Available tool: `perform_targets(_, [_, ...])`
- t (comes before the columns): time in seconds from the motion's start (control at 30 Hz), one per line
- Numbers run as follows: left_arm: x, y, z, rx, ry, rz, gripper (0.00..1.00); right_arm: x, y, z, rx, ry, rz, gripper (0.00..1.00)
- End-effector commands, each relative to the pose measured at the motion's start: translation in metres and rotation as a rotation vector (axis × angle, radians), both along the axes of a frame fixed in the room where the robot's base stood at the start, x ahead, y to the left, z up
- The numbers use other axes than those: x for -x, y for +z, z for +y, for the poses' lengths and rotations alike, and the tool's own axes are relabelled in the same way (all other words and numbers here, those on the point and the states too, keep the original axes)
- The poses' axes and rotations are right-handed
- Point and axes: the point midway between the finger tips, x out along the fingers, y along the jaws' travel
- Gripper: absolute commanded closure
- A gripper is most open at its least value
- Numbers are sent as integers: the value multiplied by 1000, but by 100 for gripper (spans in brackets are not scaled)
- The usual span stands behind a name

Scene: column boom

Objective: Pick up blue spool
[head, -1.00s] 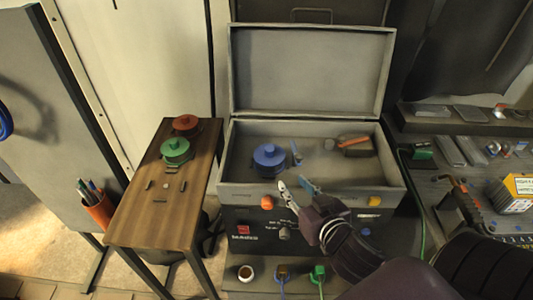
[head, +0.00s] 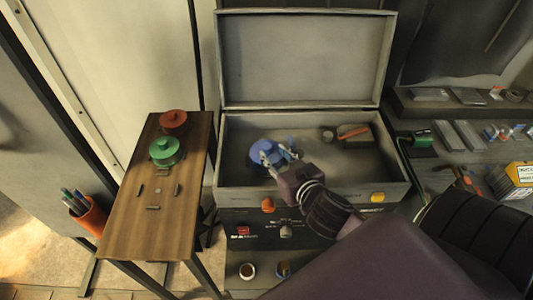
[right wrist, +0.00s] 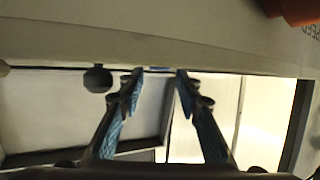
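The blue spool (head: 262,151) sits inside the open grey case (head: 398,192), left of the middle of its floor. My right gripper (head: 279,158) reaches in over the front wall, with its fingertips at the right front side of the spool. They overlap the spool in the head view, so contact is unclear. In the right wrist view the fingers (right wrist: 160,78) are apart, with only a thin blue sliver between the tips. My left gripper is out of view.
A wooden side table (head: 140,225) at left holds a green spool (head: 166,152) and a red spool (head: 173,121). An orange-handled tool (head: 353,132) lies at the case's right. The raised lid (head: 305,60) stands behind. A cluttered bench (head: 450,185) is at right.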

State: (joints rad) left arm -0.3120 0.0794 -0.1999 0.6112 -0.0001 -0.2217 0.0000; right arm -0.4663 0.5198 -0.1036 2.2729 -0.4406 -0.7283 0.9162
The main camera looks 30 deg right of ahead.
Motion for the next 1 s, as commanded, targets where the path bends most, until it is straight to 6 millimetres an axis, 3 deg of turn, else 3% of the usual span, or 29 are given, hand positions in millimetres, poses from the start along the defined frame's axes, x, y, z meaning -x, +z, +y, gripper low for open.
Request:
perform_targets(0.23, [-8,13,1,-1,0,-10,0,-28,-9,-5,1,1,-1,68])
perform_targets(0.4, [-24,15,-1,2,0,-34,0,-33,-12,-5,0,1,0,68])
perform_targets(0.53, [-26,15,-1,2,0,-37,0,-32,-12,-5,0,1,0,68])
perform_targets(0.83, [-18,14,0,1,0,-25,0,-32,-12,-5,0,1,0,99])
perform_targets(1.0, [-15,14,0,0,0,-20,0,-32,-12,-5,-1,2,0,100])
